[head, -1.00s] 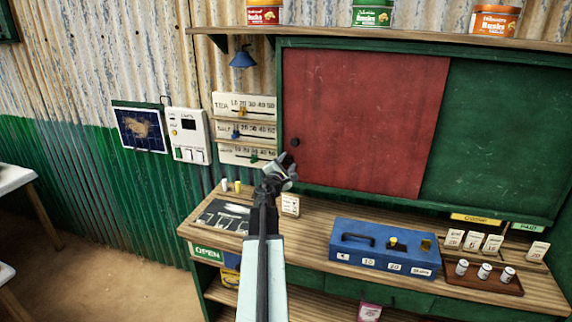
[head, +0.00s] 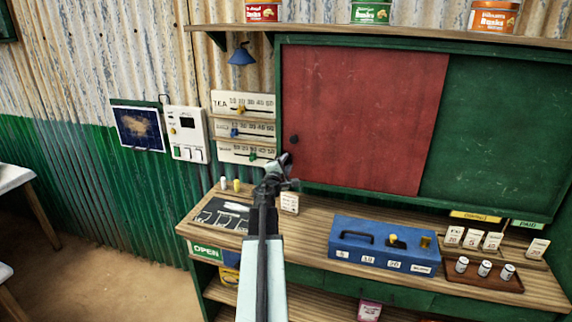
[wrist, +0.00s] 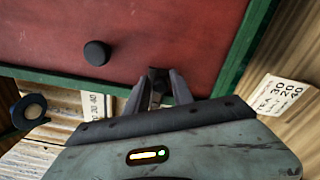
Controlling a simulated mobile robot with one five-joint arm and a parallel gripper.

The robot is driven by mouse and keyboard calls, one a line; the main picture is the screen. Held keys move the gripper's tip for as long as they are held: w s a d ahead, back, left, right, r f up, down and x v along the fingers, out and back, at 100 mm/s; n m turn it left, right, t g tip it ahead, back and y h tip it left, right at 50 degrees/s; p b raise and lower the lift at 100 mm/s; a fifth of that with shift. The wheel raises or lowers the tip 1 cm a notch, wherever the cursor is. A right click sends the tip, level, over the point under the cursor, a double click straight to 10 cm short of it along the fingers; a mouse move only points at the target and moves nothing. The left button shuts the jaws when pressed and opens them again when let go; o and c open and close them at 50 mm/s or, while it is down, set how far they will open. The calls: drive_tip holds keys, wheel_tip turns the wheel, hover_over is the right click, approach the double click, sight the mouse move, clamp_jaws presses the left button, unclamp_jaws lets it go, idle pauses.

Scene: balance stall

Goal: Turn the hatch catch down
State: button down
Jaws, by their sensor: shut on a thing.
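The hatch is a red panel (head: 365,115) in a green frame, with a round black knob (head: 294,139) near its left edge. The knob also shows in the wrist view (wrist: 96,53), apart from my fingers. My gripper (head: 285,160) is at the lower left corner of the hatch, below the knob. In the wrist view my gripper (wrist: 160,82) is shut on a small dark piece, which looks like the hatch catch (wrist: 158,73), at the frame's edge. The fingers hide most of it, so I cannot tell its exact angle.
Slider boards (head: 244,128) hang close left of the hatch. The wooden counter (head: 310,235) below holds a blue cash box (head: 383,246), a small card (head: 290,203) and a tray of tins (head: 484,282). A blue lamp (head: 241,55) hangs above the boards.

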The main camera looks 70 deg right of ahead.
drive_tip(key=c, duration=1.3)
unclamp_jaws()
drive_tip(key=shift+f, duration=0.1)
drive_tip(key=a, duration=0.7)
drive_tip(key=shift+s+a, duration=0.2)
drive_tip(key=shift+a, duration=0.2)
